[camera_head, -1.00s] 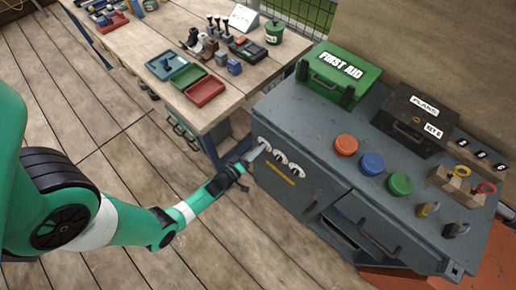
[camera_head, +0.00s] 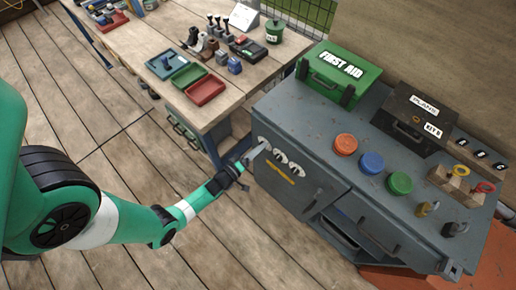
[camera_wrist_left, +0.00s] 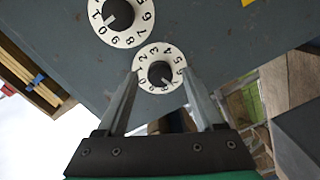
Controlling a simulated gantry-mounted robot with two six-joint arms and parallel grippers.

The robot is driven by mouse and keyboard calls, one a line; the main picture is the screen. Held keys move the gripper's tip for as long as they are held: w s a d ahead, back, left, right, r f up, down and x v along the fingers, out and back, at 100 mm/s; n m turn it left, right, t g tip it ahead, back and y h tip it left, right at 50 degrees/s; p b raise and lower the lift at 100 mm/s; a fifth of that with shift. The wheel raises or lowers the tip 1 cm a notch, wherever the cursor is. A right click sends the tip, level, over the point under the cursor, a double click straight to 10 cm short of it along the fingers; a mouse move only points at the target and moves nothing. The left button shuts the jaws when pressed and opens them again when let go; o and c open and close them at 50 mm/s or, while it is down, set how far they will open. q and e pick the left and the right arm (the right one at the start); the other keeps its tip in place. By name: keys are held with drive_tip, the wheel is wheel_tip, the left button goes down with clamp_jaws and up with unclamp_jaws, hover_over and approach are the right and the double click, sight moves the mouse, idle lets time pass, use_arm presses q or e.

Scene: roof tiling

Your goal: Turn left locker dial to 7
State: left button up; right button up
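The grey locker cabinet (camera_head: 310,165) carries several white dials in a slanting row on its front. The leftmost dial (camera_head: 264,143) is at my left gripper (camera_head: 256,153), whose fingers reach to it from the lower left. In the left wrist view this numbered white dial (camera_wrist_left: 160,70) with a black knob lies between the two fingertips of the left gripper (camera_wrist_left: 160,73). The fingers are apart, on either side of the dial; contact is unclear. The knob's exact reading is hard to tell. The neighbouring dial (camera_wrist_left: 118,15) shows at the upper left. My right gripper is not in view.
The cabinet top holds a green first aid box (camera_head: 340,74), a dark plans case (camera_head: 414,122), coloured round lids and padlocks. A wooden workbench (camera_head: 140,50) with trays and tools stands behind, to the left. The floor in front of the dials is clear.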

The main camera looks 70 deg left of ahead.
use_arm(q)
drive_tip(key=p+v, duration=0.3)
drive_tip(key=v, duration=0.8)
drive_tip(key=shift+s+d, duration=0.15)
drive_tip(key=shift+s, duration=0.15)
